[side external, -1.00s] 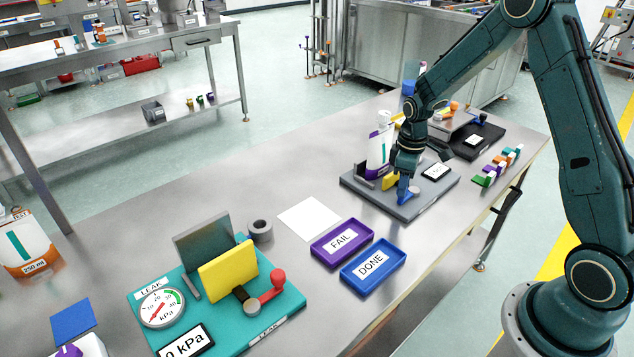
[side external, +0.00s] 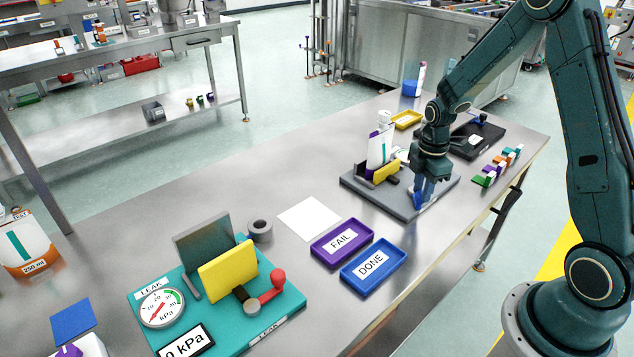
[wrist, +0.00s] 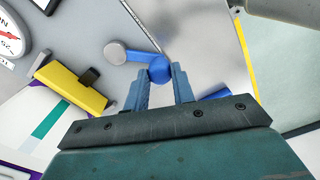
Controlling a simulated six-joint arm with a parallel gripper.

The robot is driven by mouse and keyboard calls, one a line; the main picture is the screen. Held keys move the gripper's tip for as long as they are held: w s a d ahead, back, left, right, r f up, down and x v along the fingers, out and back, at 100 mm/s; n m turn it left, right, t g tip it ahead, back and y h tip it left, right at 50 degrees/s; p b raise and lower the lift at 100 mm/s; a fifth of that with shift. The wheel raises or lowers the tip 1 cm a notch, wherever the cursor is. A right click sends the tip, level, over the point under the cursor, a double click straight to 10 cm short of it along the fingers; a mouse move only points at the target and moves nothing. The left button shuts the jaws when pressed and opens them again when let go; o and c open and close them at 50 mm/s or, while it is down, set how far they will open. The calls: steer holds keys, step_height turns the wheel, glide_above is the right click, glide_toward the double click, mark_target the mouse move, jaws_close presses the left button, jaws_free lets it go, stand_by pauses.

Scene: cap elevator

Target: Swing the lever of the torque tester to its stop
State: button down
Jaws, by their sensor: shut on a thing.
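The torque tester is a grey plate (side external: 365,195) with a yellow pad (side external: 387,171) against a white pouch (side external: 380,150) that stands upright. In the wrist view the yellow pad (wrist: 72,86) and the pouch (wrist: 50,115) are at left. The blue lever (wrist: 137,56) runs from a grey round pivot (wrist: 115,52) to a round blue knob (wrist: 159,70). My gripper (wrist: 161,77) is shut on the knob, one finger on each side. In the side view my gripper (side external: 422,190) is low over the plate's right part and hides most of the lever.
A purple FAIL tray (side external: 342,242) and a blue DONE tray (side external: 373,271) lie in front of the plate. A teal leak tester (side external: 290,297) with a red-knobbed lever is nearer. Small coloured parts (side external: 498,167) and a black device (side external: 465,146) lie beyond. A white sheet (side external: 310,218) lies flat.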

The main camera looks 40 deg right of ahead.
steer(key=shift+s+d+n, duration=0.3)
steer(key=shift+d+n, duration=0.05)
steer(key=shift+n, duration=0.45)
steer(key=shift+s+d+n, duration=0.3)
steer(key=shift+d+n, duration=0.05)
steer(key=shift+n, duration=0.45)
steer(key=c, duration=1.2)
jaws_free()
steer(key=shift+o, duration=0.2)
steer(key=shift+r, duration=0.15)
step_height(320, 180, up, 14)
steer(key=shift+f, duration=0.2)
